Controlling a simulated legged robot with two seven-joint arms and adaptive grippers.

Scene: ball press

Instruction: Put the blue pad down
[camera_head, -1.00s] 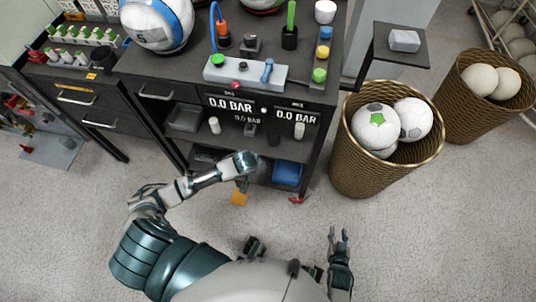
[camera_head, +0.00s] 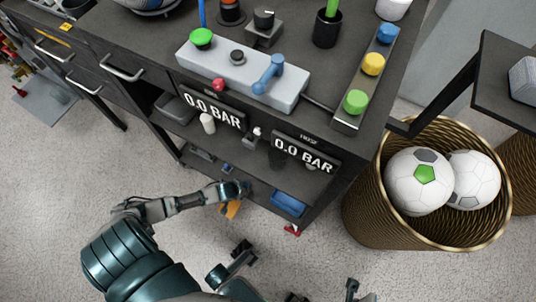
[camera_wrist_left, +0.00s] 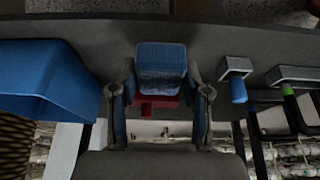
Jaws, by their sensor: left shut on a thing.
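In the left wrist view, the blue pad (camera_wrist_left: 162,62) is a textured blue block with a red part below it. My left gripper (camera_wrist_left: 160,98) is shut on it, one finger at each side. The dark grey shelf (camera_wrist_left: 100,38) lies behind the pad; I cannot tell whether they touch. In the head view, my left gripper (camera_head: 243,188) is at the front edge of the bench's lower shelf, and the pad cannot be made out there. My right gripper (camera_head: 361,291) is at the bottom edge, partly cut off, its fingers apart and empty.
A blue bin (camera_head: 288,203) stands on the lower shelf, right of my left gripper. Blue-tipped (camera_wrist_left: 238,90) and green-tipped (camera_wrist_left: 290,90) items are at the right in the wrist view. Above are pressure displays (camera_head: 213,108) and a control box (camera_head: 240,72). A ball basket (camera_head: 365,205) stands right.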

